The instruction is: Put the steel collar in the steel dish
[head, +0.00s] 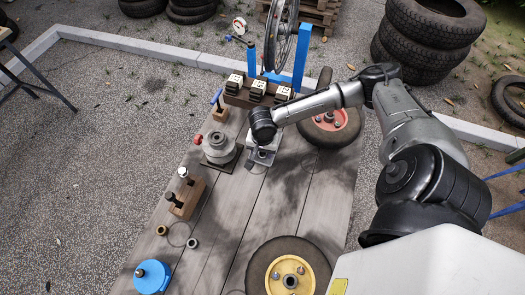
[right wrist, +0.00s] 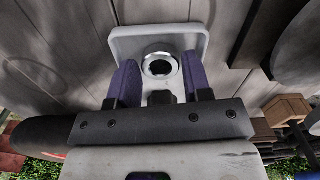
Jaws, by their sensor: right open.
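My right gripper (head: 262,157) reaches down over the middle of the plank deck and hides part of what lies under it. In the right wrist view its two purple fingers (right wrist: 158,85) are apart, one on each side of a shiny steel collar (right wrist: 160,65). The collar lies within a light grey, square dish (right wrist: 190,36) with rounded corners; neither finger visibly touches the collar. The dish shows only partly in the head view (head: 262,158). My left gripper is not in view.
A grey ring (head: 193,242) and a brass ring (head: 161,230) lie near a blue cylinder (head: 152,277). A wooden block (head: 186,197) and a grey stepped cylinder (head: 219,149) stand left of the gripper. A yellow-hubbed wheel (head: 288,270) is at the front. Bare planks lie between.

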